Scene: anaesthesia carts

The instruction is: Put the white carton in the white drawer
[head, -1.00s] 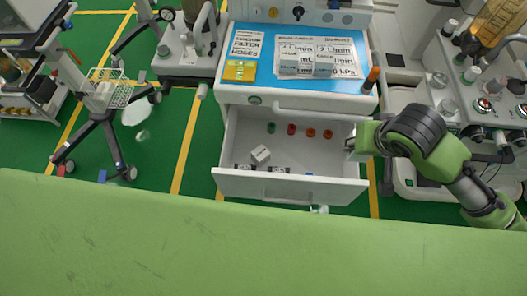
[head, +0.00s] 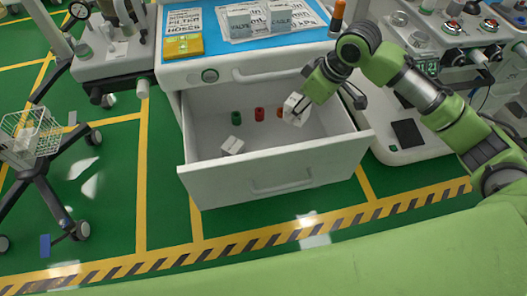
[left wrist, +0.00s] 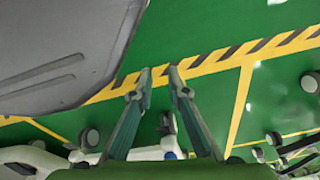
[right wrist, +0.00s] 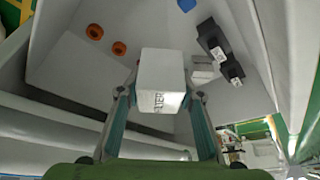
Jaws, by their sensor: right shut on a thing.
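The white drawer (head: 225,186) is pulled open under the blue-topped cart. My right gripper (head: 302,100) is shut on a white carton (head: 293,109) and holds it over the right part of the open drawer. The right wrist view shows the carton (right wrist: 162,75) tilted between both fingers, with the drawer interior beyond it. Another small white box (head: 232,145) lies on the drawer floor at the left. My left gripper (left wrist: 159,72) shows only in its wrist view, open and empty over the green floor.
Black labelled items (right wrist: 213,42) lie inside too. Boxes and a yellow packet (head: 183,46) are on the cart top (head: 215,30). A wheeled stand (head: 50,170) is at left.

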